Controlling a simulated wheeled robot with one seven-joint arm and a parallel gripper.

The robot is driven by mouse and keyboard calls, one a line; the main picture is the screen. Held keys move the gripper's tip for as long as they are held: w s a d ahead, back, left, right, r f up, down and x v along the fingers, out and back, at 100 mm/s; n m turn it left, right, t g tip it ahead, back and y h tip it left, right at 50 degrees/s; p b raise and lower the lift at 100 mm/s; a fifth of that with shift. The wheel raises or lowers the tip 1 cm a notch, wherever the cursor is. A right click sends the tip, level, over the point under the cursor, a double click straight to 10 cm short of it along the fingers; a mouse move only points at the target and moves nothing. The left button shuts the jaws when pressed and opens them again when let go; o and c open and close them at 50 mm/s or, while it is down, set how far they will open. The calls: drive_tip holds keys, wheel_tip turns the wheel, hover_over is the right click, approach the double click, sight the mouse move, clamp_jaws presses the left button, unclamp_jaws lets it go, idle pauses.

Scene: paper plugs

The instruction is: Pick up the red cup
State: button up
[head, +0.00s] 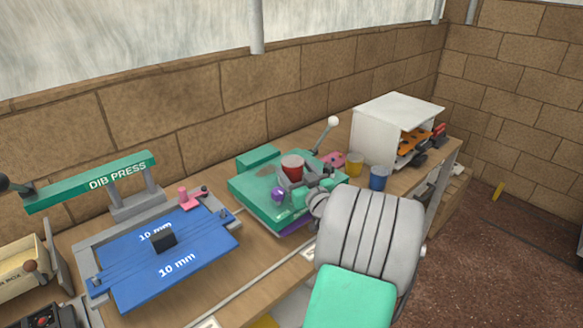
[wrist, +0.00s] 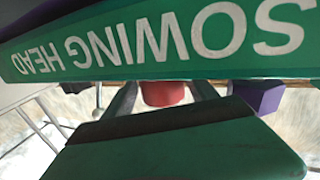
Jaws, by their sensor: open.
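The red cup (head: 292,163) stands on the green sowing-head machine (head: 252,199) in the middle of the bench. Its lower part is partly hidden by my gripper in the head view. My gripper (head: 299,184) is open, low over the machine, on the near side of the cup. In the wrist view the red cup (wrist: 163,93) shows in the gap between my two fingers (wrist: 163,97), and I cannot tell whether it is between the tips or just beyond them. The lettered face of the machine (wrist: 90,65) fills the top of the wrist view, upside down.
A purple knob (head: 278,195) is just left of my gripper. A lever with a white ball (head: 333,122) rises behind the cup. A yellow cup (head: 354,164), a blue cup (head: 378,178) and a white shelf box (head: 398,113) stand to the right. A blue press (head: 165,258) is at left.

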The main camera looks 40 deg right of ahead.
drive_tip(key=shift+x, duration=0.8)
drive_tip(key=shift+a, duration=0.1)
drive_tip(key=shift+c, duration=0.3)
drive_tip(key=c, duration=1.1)
